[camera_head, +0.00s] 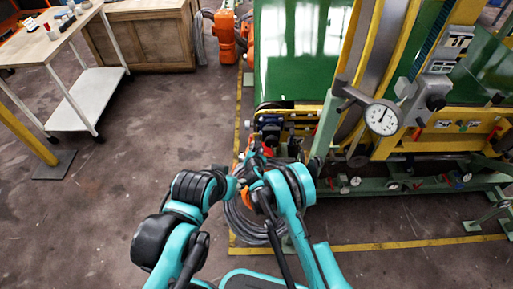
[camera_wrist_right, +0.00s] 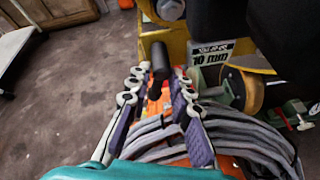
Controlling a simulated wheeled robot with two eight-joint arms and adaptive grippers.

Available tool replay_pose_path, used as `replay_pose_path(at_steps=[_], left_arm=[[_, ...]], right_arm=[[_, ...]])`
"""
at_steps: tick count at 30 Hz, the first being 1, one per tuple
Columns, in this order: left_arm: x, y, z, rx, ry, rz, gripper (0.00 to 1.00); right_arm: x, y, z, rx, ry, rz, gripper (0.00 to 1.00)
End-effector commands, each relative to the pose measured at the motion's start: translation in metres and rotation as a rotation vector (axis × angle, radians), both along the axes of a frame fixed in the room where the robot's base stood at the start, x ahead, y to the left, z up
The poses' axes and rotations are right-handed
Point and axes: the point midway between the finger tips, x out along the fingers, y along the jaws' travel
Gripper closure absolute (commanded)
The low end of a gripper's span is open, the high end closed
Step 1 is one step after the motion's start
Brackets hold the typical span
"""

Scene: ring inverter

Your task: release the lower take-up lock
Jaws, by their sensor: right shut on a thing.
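The lower take-up lock appears to be a lever with a black rounded grip (camera_wrist_right: 160,58) at the yellow frame in the right wrist view. My right gripper (camera_wrist_right: 159,80) has its two purple-padded fingers either side of this grip and is shut on it. The lever's lower end and pivot are hidden. In the head view the right gripper (camera_head: 258,160) is at the lower left end of the machine, mostly covered by its own arm. My left gripper (camera_head: 238,182) is close beside the right arm; its fingers are too small and dark to read.
A sign reading 10 mm (camera_wrist_right: 213,52) is on the yellow frame beside the grip. Grey coiled cable (camera_head: 245,222) lies on the floor below my arms. A dial gauge (camera_head: 382,117) stands out at the right. A white cart (camera_head: 88,95) stands at the left, with open floor before it.

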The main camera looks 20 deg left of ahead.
Motion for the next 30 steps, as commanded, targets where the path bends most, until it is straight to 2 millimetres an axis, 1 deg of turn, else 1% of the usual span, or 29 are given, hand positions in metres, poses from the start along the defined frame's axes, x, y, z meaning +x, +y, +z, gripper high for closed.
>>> replay_pose_path(at_steps=[18,24,30], left_arm=[[0.0000,0.0000,0.0000,0.000,0.000,0.000,0.60],[0.0000,0.0000,0.0000,0.000,0.000,0.000,0.60],[0.0000,0.0000,0.0000,0.000,0.000,0.000,0.60]], right_arm=[[0.0007,-0.0022,0.0020,0.558,0.160,-0.003,1.00],[0.0006,-0.0025,0.0025,0.703,0.202,-0.003,1.00],[0.0004,-0.0021,0.0029,0.805,0.232,-0.002,1.00]])
